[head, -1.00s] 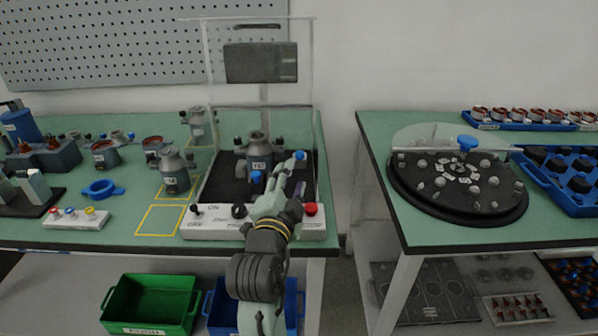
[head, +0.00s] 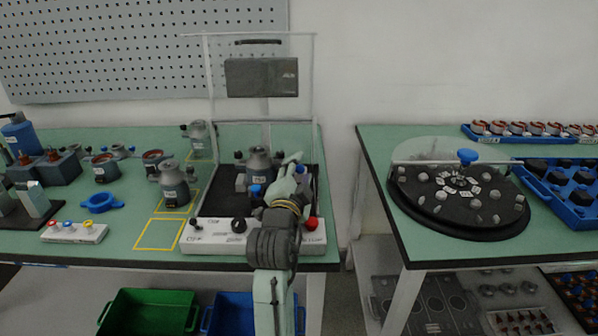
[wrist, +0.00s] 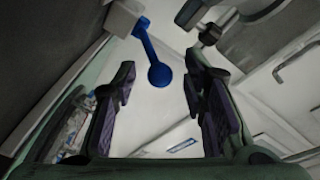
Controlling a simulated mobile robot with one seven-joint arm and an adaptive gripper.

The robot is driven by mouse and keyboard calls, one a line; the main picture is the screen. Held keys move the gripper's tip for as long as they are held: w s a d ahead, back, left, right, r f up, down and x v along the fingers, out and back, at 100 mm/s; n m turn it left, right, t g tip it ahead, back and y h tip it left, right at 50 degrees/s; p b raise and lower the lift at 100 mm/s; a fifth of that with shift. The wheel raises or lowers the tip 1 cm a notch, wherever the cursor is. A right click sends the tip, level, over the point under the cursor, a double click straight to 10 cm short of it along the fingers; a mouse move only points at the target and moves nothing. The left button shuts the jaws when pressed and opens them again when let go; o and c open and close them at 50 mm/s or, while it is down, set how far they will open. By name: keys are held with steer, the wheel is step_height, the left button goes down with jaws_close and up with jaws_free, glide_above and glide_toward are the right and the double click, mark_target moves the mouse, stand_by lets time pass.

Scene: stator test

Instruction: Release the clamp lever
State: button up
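The blue clamp lever (wrist: 151,52), an arm with a round knob, shows in the wrist view between the two fingers of my gripper (wrist: 159,78). The fingers are apart, one on each side of the knob, with gaps on both sides. In the head view my gripper (head: 291,164) is over the right part of the test fixture (head: 208,237), beside a grey stator housing (head: 258,162) seated in it. A blue knob (head: 256,190) shows just left of my gripper, and a bit of blue shows at its right. My arm hides the fixture's right part.
The fixture's clear cover (head: 312,75) stands raised behind, with a grey block (head: 261,77). A red button (head: 311,223) and black knob (head: 239,225) are on the front panel. Motor housings (head: 174,185) stand at left. A round turntable (head: 440,216) is on the right table.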

jaws_close()
stand_by(0.3)
steer(key=shift+r, duration=0.1)
stand_by(0.4)
